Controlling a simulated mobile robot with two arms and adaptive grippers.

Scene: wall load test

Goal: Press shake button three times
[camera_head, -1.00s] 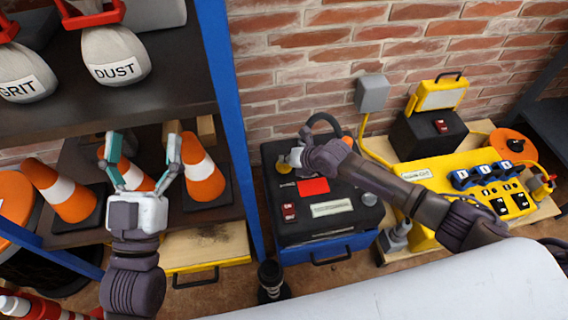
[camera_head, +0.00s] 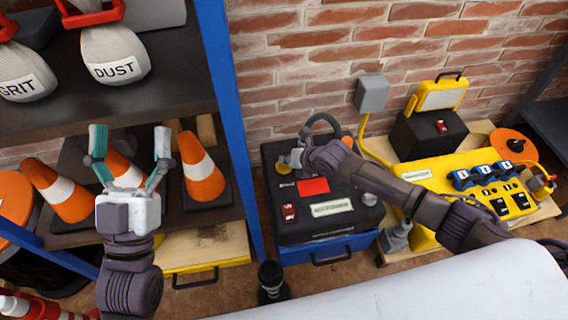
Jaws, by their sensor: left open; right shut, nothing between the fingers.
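A black box-shaped machine (camera_head: 290,228) with a blue base stands on the floor against the brick wall. Its top carries a red panel (camera_head: 313,187), dark red switches (camera_head: 289,212) and a pale label plate (camera_head: 331,208). My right gripper (camera_head: 290,160) is over the back left part of the machine's top, beside a small yellow part (camera_head: 285,170). Its fingers are mostly hidden by its own wrist, and I cannot tell whether it touches anything. Which part is the shake button I cannot tell. My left gripper (camera_head: 129,155) is open and empty in front of the shelf's cones.
A shelf with a blue post (camera_head: 233,120) holds sacks marked GRIT and DUST (camera_head: 118,55) and orange cones (camera_head: 200,168). A yellow power panel (camera_head: 425,178) with sockets stands right of the machine. A grey-white surface (camera_head: 420,290) fills the lower right.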

